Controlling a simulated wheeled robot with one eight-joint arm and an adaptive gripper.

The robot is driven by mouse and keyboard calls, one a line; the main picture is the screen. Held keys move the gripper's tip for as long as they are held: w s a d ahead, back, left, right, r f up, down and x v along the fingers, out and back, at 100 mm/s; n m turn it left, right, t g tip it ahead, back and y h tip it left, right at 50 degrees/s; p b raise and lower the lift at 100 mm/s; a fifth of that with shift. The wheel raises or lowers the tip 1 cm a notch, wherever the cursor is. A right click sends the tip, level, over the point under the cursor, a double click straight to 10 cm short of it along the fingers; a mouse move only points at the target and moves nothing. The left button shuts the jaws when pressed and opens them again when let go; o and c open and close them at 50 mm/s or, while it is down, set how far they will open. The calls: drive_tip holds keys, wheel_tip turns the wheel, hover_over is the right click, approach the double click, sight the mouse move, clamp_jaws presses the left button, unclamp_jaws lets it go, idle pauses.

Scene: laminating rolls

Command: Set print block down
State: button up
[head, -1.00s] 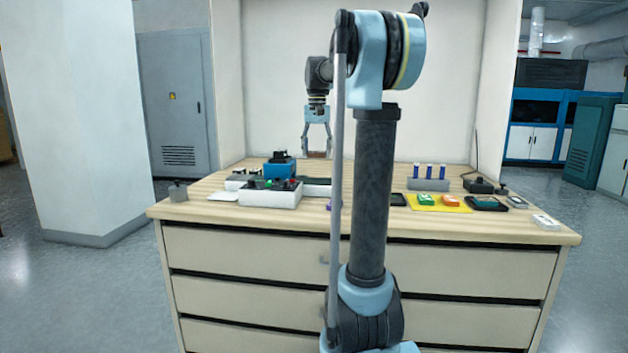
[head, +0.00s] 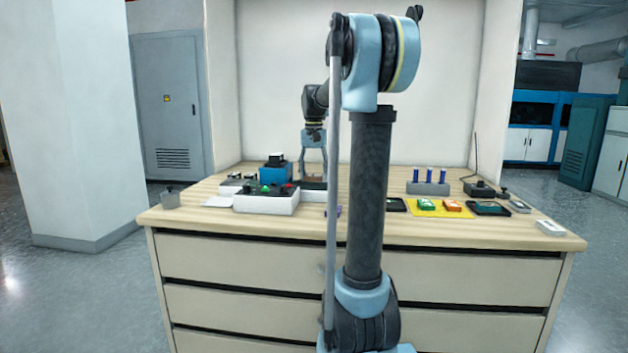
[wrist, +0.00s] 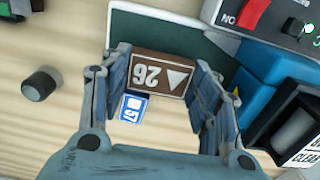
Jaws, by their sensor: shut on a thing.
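A small blue-and-white piece marked "57" (wrist: 131,108) shows just beside the block, near the left finger. In the head view my gripper (head: 313,172) points down low over the back of the table, with the brown block (head: 314,184) at its tips, partly hidden behind nearer things.
A white control box with red and green buttons (head: 265,203) and a blue device (head: 277,173) stand close left of the gripper. A dark knob (wrist: 39,83) stands on the wood. Right of my arm are a yellow mat (head: 425,213) and a grey holder with blue tubes (head: 428,188).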

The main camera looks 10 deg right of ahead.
sight(314, 175)
drive_tip(key=shift+f, duration=0.9)
drive_tip(key=o, duration=1)
drive_tip(key=shift+f, duration=0.1)
wheel_tip(314, 175, up, 12)
drive_tip(key=shift+s, duration=0.15)
